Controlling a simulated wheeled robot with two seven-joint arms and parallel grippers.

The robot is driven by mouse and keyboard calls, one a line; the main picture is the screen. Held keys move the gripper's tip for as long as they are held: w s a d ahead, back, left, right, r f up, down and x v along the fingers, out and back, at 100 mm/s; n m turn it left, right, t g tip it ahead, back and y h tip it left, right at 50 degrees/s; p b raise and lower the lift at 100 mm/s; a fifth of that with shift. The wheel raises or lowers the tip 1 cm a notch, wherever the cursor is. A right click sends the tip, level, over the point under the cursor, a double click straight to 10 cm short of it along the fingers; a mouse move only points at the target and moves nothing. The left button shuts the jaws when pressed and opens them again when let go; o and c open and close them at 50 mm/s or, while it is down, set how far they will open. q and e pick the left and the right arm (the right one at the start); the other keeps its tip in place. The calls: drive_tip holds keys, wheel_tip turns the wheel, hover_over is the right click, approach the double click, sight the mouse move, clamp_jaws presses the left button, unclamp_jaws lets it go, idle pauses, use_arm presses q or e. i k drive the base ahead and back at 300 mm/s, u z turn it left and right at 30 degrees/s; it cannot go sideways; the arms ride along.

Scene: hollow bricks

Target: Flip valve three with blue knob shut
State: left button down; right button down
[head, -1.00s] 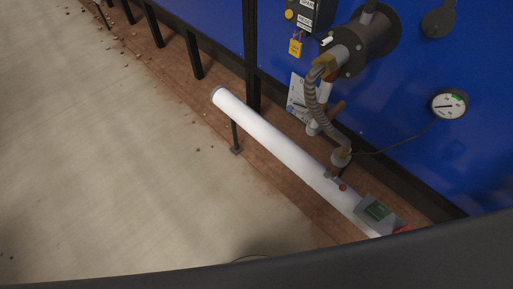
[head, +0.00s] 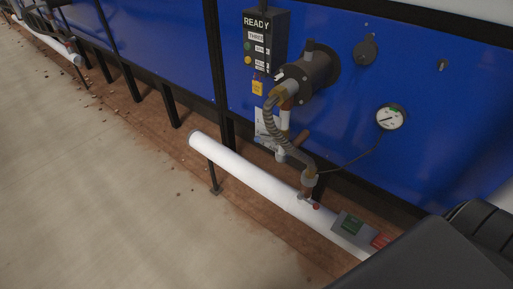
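I cannot make out a blue knob in the head view. A corrugated hose (head: 270,122) runs from a dark cylindrical fitting (head: 308,72) on the blue panel down to a joint on a white pipe (head: 255,172). A small red knob (head: 316,206) sits by that joint. A brown handle-like piece (head: 300,138) sticks out beside the hose; I cannot tell whether it is a valve lever. Neither of my grippers is in view.
The blue panel (head: 430,70) carries a black box (head: 264,38) reading READY and a round gauge (head: 390,117). A grey box with a green face (head: 349,225) sits on the pipe. Another white pipe (head: 50,42) is far left.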

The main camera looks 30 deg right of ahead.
sight(274, 143)
drive_tip(key=u, duration=0.4)
drive_tip(key=i, duration=1.2)
drive_tip(key=z, duration=0.75)
